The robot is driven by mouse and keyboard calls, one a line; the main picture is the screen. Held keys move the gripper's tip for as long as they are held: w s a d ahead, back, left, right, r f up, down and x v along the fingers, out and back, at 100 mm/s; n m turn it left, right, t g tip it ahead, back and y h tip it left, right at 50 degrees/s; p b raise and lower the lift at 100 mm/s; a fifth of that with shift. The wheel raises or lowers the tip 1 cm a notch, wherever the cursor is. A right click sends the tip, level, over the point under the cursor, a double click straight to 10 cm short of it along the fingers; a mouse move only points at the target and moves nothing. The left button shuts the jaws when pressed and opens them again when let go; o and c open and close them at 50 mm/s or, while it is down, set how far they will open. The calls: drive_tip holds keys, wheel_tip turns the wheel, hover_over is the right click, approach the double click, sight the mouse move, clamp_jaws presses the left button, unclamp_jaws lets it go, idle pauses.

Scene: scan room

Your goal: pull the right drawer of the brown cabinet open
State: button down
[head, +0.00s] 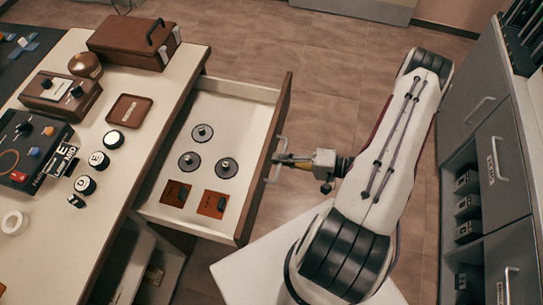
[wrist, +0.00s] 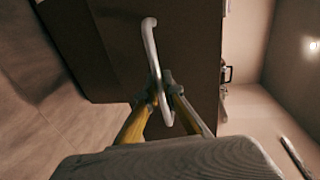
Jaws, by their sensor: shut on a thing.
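The drawer (head: 240,95) stands pulled out from the brown cabinet with a pale top (head: 150,130). Its brown front (head: 283,105) faces right, and its light interior shows. My gripper (head: 281,160) is at the outside of the front, shut on the metal handle (head: 268,179). In the wrist view, the pale curved handle (wrist: 151,45) passes between the two fingertips (wrist: 163,88), against the dark drawer front (wrist: 110,40). The fingers cover part of the handle.
The drawer holds three dark discs (head: 189,161) and two orange-brown squares (head: 212,204). A brown case (head: 130,45), control boxes and several round knobs stand on the top. Grey cabinets (head: 490,160) line the right side. Tiled floor (head: 330,75) is clear beyond the drawer.

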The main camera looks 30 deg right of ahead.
drive_tip(key=shift+s+d, duration=0.25)
drive_tip(key=shift+d, duration=0.05)
drive_tip(key=c, duration=2.5)
unclamp_jaws()
drive_tip(key=shift+s+d, duration=0.1)
drive_tip(key=shift+d, duration=0.05)
drive_tip(key=shift+v, duration=5.85)
